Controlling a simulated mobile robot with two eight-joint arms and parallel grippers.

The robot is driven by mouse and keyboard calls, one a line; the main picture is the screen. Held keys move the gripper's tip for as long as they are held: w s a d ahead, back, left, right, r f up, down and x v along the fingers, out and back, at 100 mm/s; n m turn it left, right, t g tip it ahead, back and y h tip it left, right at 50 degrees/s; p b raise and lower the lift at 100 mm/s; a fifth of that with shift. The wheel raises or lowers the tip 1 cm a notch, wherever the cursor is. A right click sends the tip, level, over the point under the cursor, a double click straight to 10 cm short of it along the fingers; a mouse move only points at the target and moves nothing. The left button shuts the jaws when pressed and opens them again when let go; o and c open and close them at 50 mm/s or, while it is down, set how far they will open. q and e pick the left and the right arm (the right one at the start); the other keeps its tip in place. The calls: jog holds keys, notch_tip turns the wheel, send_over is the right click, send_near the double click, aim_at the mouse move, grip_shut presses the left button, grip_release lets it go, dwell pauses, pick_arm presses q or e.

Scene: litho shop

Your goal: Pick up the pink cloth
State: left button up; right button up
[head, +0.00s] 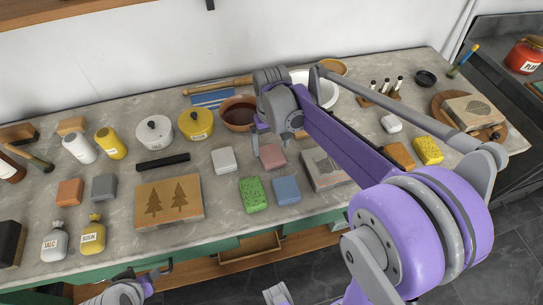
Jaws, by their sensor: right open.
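The pink cloth (271,157) is a small folded dusty-pink square lying flat on the grey stone counter (330,220), between a white block and the printing stone. My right gripper (274,138) is open and empty, reaching down just above and behind the cloth. Its fingers are apart, and I see no contact with the cloth. My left gripper (146,281) is only partly in view at the bottom left, low in front of the counter. I cannot make out whether its jaws are apart.
A brown bowl (238,113) stands close behind my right gripper. A white block (224,160), a green sponge (253,194), a blue cloth (286,190) and a grey stone slab (324,170) surround the pink cloth. An open drawer (250,247) juts out below the counter.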

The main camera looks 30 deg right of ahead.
aim_at(272, 154)
jog(key=shift+s+f, duration=0.1)
jog(key=shift+f, duration=1.4)
jog(key=c, duration=1.2)
jog(key=shift+o, duration=0.2)
notch_tip(272, 154, up, 10)
jog(key=shift+p, duration=0.3)
jog(key=o, duration=0.7)
jog(key=c, duration=0.5)
jog(key=shift+a, duration=0.15)
jog(key=shift+c, duration=0.2)
